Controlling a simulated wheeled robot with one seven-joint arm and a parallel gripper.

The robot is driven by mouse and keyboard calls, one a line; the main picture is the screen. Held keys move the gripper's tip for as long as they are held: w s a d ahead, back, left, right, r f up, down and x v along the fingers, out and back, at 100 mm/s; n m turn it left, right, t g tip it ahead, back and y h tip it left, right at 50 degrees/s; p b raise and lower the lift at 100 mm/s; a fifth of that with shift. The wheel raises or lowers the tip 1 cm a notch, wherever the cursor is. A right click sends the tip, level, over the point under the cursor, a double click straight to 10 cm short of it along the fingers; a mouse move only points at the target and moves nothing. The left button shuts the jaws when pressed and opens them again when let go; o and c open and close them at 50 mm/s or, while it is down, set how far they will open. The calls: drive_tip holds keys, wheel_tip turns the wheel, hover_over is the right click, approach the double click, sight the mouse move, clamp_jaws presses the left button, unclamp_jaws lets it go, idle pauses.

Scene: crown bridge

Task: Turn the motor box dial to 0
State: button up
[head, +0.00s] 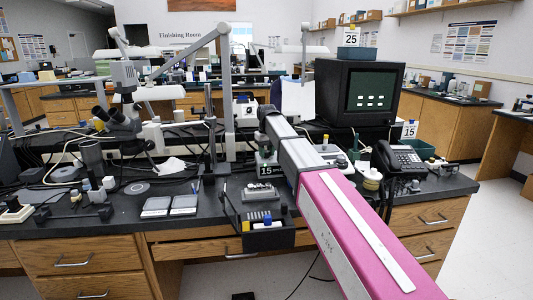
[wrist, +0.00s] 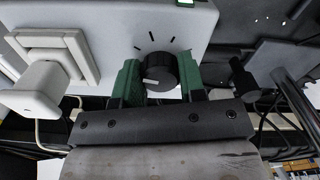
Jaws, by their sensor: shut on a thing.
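The motor box (wrist: 215,30) is a light grey box in the wrist view, with short black tick marks above its dial. The dial (wrist: 161,70) is a round black knob with a white pointer line toward its lower left. My gripper (wrist: 159,76) has its green fingers on the left and right sides of the dial and is shut on it. Numbers around the dial cannot be read. In the head view my pink and grey arm reaches over the bench, and the dial cannot be made out there.
A white plug-like piece (wrist: 42,88) stands left of my gripper. A black knob-like part (wrist: 243,78) is close on its right. Cables hang behind.

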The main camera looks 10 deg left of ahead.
sight(267, 151)
drive_tip(key=shift+n, duration=1)
drive_tip(key=o, duration=0.9)
wheel_tip(267, 151, up, 11)
drive_tip(key=shift+f, duration=0.1)
